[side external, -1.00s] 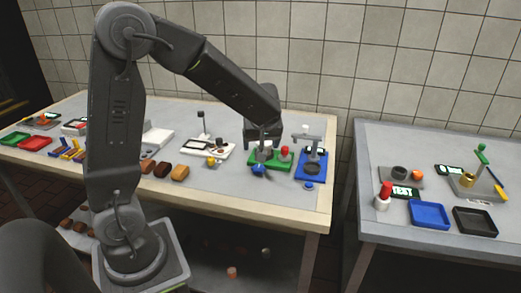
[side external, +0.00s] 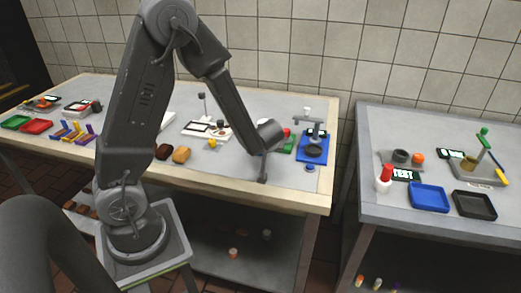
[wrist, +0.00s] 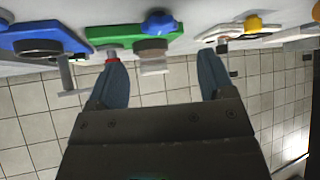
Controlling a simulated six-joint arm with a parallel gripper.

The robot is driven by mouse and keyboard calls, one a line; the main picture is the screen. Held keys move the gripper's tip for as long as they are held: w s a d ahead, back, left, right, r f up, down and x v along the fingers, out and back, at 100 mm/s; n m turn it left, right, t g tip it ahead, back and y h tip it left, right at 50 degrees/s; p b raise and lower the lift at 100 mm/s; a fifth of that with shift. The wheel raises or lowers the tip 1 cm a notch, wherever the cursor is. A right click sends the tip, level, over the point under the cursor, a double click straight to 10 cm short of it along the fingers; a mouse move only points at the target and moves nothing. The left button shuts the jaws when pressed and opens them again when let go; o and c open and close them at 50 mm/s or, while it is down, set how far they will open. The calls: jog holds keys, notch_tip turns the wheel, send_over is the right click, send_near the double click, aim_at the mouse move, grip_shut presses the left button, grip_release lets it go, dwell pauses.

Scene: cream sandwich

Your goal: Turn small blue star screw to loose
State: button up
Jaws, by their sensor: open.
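A blue star-shaped knob (wrist: 158,22) is at the edge of the green fixture (wrist: 118,36) in the wrist view. It lies ahead of the gap between my gripper's fingertips (wrist: 160,62), which are apart with nothing between them. In the side view my gripper (side external: 263,174) points down near the table's front edge, left of the blue fixture, and hides that knob and much of the green fixture. A second blue knob (side external: 310,168) stands in front of the blue fixture (side external: 314,149). I cannot tell from the frames which knob is the small one.
The blue fixture (wrist: 40,38) is left of the green one in the wrist view. A white fixture (wrist: 270,37) with a yellow knob (wrist: 253,23) is at the right. A second table (side external: 370,225) stands right, across a gap.

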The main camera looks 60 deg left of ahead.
jog(key=x, duration=0.7)
jog(key=shift+c, duration=0.3)
jog(key=c, duration=0.9)
jog(key=shift+o, duration=0.2)
jog(key=shift+w, duration=0.1)
jog(key=shift+w+n+g+y, duration=0.15)
jog(key=shift+n+g+y, duration=0.15)
jog(key=shift+n+g, duration=1.05)
